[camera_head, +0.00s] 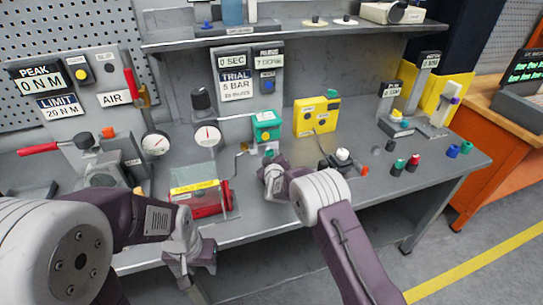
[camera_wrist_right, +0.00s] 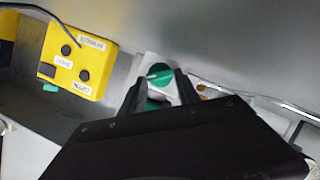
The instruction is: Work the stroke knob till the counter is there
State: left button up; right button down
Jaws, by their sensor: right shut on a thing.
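A green round knob (camera_wrist_right: 159,73) with a pale pointer shows in the right wrist view, on a light grey body. My right gripper (camera_head: 271,165) is at the front of the teal-topped unit (camera_head: 266,121) on the bench; its fingers are closed around the knob and hide its sides. The head view does not show the knob clearly. A display panel (camera_head: 249,77) behind reads "0 SEC", "TRIAL 5 BAR" and a small "RUNS" counter (camera_head: 268,58), too small to read surely. My left gripper (camera_head: 189,262) hangs in front of the bench edge, away from the unit; its jaw opening is unclear.
A yellow box (camera_head: 317,117) with a cable stands right of the unit. A red device with a clear cover (camera_head: 196,190) and a gauge (camera_head: 207,135) stand to the left. Several coloured knobs (camera_head: 413,162) lie on the right. A shelf (camera_head: 290,33) overhangs the back.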

dwell(0.3)
jog(key=c, duration=0.9)
grip_release()
jog(key=shift+s, duration=0.15)
jog(key=v, duration=0.9)
